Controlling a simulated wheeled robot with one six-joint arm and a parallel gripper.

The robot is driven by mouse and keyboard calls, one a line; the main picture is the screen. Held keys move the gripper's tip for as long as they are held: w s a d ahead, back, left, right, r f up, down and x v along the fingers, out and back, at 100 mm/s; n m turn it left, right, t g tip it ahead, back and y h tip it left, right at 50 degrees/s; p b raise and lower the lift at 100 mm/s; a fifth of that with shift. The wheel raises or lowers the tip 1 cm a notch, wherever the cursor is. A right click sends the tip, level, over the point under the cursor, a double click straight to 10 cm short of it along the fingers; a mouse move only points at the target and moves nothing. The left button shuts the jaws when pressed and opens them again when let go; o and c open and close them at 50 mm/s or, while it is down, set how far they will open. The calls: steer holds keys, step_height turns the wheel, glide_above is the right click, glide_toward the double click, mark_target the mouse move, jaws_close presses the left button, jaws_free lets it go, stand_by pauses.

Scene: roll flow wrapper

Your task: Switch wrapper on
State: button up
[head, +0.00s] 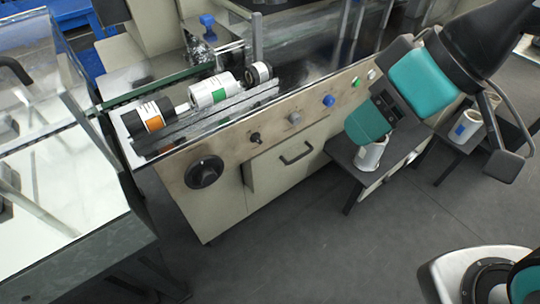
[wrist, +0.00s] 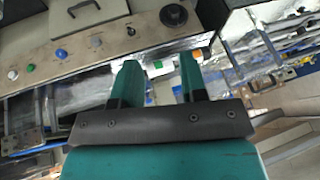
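The wrapper (head: 225,195) is a beige machine with a control panel on its front. In the head view the panel holds a large black rotary knob (head: 204,172), a small black switch (head: 256,138), and grey (head: 295,118), blue (head: 328,101), green (head: 356,81) and white (head: 371,74) buttons. The wrist view also shows the black knob (wrist: 173,15), small switch (wrist: 131,31) and green button (wrist: 29,68). My gripper (wrist: 160,80) is open with nothing between its teal fingers, apart from the panel. In the head view my teal arm hangs right of the panel; the fingertips are not clear there.
White rolls, one with a green label (head: 212,92) and one with an orange label (head: 147,118), lie on top of the wrapper. A dark stand (head: 365,170) carries a white cup-like roll (head: 370,155). A glass-sided machine (head: 60,170) stands at left. The front floor is clear.

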steer(key=w+a+f+n+t+y+b, duration=0.1)
steer(key=w+f+t+b, duration=0.25)
steer(key=f+b, duration=0.6)
steer(key=w+a+f+n+t+y+b, duration=0.15)
steer(key=w+f+b, duration=0.25)
steer(key=f+b, duration=0.6)
steer(key=n+t+y+b, duration=0.25)
steer(key=t+b, duration=0.55)
steer(key=b, duration=0.6)
glide_toward(260, 142)
steer(key=b+x, duration=0.1)
steer(key=x, duration=0.7)
steer(key=shift+f, duration=0.2)
steer(key=shift+x, duration=0.75)
steer(key=shift+r, duration=0.1)
steer(key=shift+c, duration=0.4)
jaws_close()
